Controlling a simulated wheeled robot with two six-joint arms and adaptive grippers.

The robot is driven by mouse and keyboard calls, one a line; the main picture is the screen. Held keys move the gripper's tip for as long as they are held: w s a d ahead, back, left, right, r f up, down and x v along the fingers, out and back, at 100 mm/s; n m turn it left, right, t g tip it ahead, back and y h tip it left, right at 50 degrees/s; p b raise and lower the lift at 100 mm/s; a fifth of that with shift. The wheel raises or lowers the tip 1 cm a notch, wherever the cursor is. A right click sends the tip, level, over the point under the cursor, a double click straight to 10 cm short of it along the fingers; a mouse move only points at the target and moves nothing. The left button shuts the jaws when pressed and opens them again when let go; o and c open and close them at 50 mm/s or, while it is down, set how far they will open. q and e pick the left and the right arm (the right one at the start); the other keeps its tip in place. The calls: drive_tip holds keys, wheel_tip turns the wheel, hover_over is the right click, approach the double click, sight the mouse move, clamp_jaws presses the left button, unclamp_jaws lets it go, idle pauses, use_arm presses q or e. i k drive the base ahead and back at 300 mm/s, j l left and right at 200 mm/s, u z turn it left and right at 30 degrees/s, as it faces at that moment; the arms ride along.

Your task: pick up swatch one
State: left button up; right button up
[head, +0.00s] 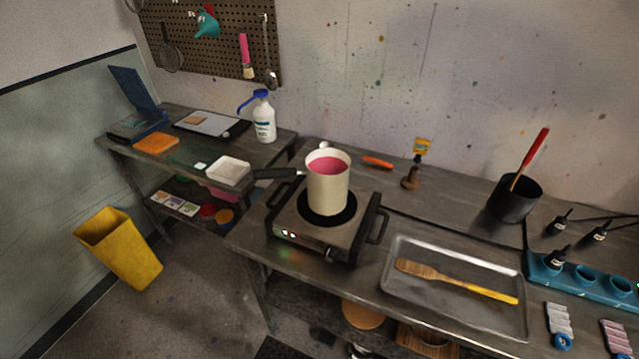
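No swatch is clearly marked as one, so I cannot tell which it is. Flat pieces that could be swatches are an orange folded piece (156,143) on the left table and a small tan piece (197,119) on a pale board behind it. Several small coloured cards (174,203) lie on the shelf below. At the lower right are a grey-white strip (559,318) and a pinkish strip (614,336), partly cut off. Neither of my grippers is in view.
A cream pot (328,190) with pink liquid stands on a hot plate (290,236). A metal tray (430,314) holds a wooden spatula (455,280). A white bottle (264,118), shallow white dish (229,170), black cup (513,203) and blue rack (600,285) stand around. A yellow bin (120,250) is on the floor.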

sight(558, 321)
drive_tip(key=z, duration=2)
